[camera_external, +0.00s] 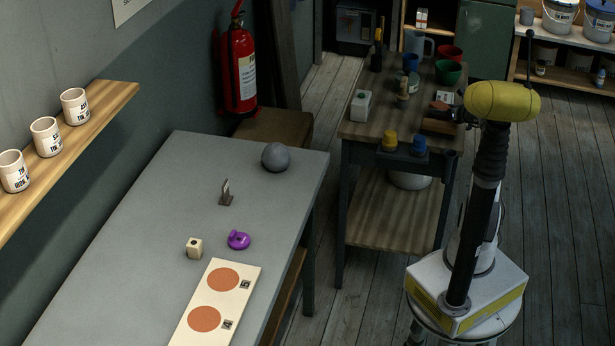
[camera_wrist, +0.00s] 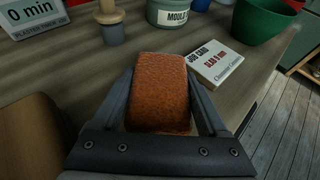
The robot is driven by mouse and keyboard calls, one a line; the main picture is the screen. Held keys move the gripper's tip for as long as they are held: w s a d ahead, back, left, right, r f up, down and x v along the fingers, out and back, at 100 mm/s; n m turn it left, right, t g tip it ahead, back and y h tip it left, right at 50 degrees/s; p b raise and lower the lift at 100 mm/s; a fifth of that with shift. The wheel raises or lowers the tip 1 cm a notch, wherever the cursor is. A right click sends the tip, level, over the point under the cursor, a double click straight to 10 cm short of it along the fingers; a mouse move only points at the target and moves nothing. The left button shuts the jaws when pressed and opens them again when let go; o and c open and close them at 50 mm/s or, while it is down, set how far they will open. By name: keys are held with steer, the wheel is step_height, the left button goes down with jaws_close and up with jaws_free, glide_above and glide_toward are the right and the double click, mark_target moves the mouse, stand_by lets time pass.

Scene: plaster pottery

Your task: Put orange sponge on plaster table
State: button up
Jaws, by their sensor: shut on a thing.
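The orange sponge (camera_wrist: 160,92) is a rough rust-orange block in the middle of the wrist view. My gripper (camera_wrist: 159,98) is shut on it, with a dark finger on either side. The sponge is over the wooden table; whether it touches the top I cannot tell. In the external view the sponge is a small orange-brown patch (camera_external: 439,105) near the table's right edge, partly hidden by my arm. A grey table (camera_external: 150,235) stands at left. No label shows which table is the plaster table.
Near the sponge are a job card (camera_wrist: 222,66), a green bowl (camera_wrist: 258,18), a labelled tub (camera_wrist: 180,12) and a peg (camera_wrist: 110,22). The grey table holds a grey ball (camera_external: 276,157), a purple object (camera_external: 238,240) and a board with orange circles (camera_external: 240,310); its far-left area is clear.

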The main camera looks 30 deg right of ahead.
steer(key=shift+f, duration=0.35)
steer(key=o, duration=1.4)
steer(key=shift+c, duration=0.2)
steer(key=v, duration=1.7)
steer(key=shift+s+p, duration=0.25)
steer(key=shift+p, duration=0.15)
steer(key=shift+r, duration=0.15)
